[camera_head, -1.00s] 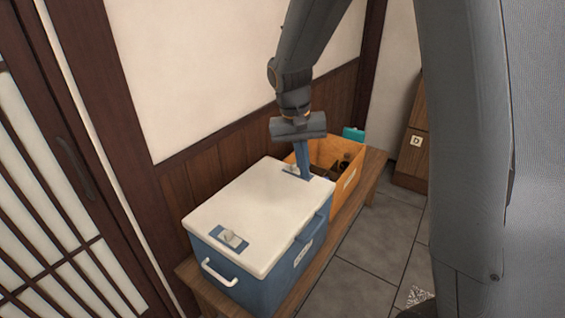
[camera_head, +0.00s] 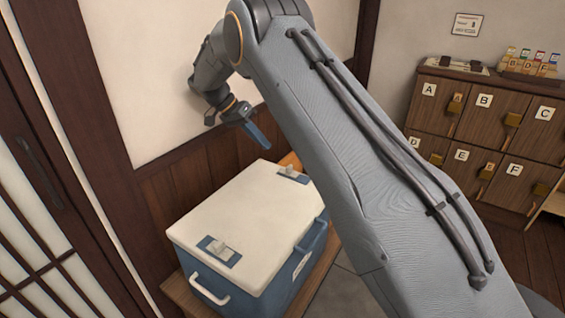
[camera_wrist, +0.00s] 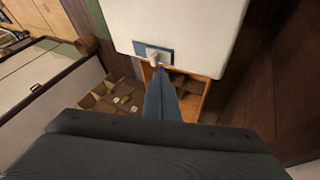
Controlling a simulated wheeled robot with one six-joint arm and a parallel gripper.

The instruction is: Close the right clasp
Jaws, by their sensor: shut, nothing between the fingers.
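The cool box has a white lid (camera_head: 250,215) and a blue body (camera_head: 318,240); the lid lies flat. The right clasp (camera_head: 292,175) is a blue plate with a pale lever at the lid's far end; it also shows in the wrist view (camera_wrist: 166,47). I cannot tell whether its lever is latched. The left clasp (camera_head: 219,250) has a similar pale lever at the near end. My gripper (camera_head: 265,146) is shut and empty, raised above and left of the right clasp. In the wrist view, its blue fingers (camera_wrist: 161,75) overlap the area just below the clasp.
The box stands on a wooden bench (camera_head: 190,299) against the wall. Lettered lockers (camera_head: 485,125) stand at the right. There is free air above the lid.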

